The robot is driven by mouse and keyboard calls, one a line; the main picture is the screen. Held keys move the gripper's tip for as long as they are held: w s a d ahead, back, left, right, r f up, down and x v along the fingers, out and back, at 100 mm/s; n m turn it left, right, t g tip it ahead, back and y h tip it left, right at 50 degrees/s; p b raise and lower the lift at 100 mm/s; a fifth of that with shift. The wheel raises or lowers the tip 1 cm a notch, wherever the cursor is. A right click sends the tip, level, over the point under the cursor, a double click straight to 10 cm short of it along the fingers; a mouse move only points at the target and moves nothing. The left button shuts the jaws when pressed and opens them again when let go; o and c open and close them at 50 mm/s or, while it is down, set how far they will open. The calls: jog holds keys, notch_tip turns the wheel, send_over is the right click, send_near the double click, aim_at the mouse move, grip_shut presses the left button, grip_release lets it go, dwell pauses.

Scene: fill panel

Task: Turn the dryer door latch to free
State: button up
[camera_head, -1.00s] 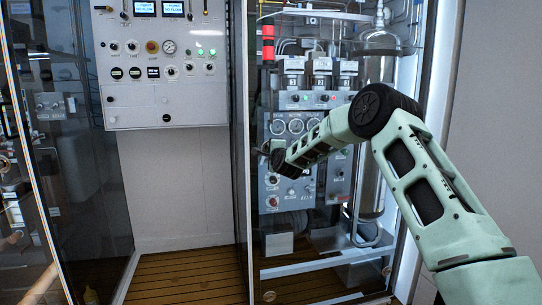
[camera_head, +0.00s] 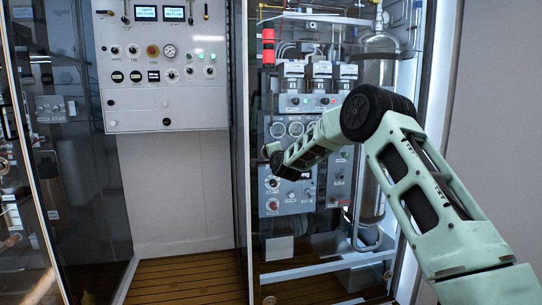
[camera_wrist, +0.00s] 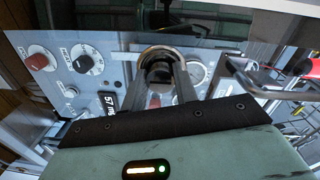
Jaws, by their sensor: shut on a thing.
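The dryer door (camera_head: 300,235) is a clear panel in front of the right cabinet, and it looks closed. The latch (camera_wrist: 160,55) is a bright curved metal piece in the middle of the wrist view. My gripper (camera_wrist: 167,88) is shut on it, with a finger on each side. In the head view my gripper (camera_head: 268,150) reaches the left edge of the door at mid height. There the latch is small and mostly hidden by the gripper, so its exact angle cannot be told.
Behind the door are gauges (camera_head: 296,128), knobs and a tall metal cylinder (camera_head: 372,185). The wooden floor (camera_head: 190,278) below is clear.

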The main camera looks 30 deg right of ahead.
jog(key=o, duration=1)
jog(key=shift+c, duration=0.2)
jog(key=shift+s+a, duration=0.1)
jog(key=shift+s, duration=0.05)
jog(key=b+v, duration=0.1)
jog(key=v, duration=1.6)
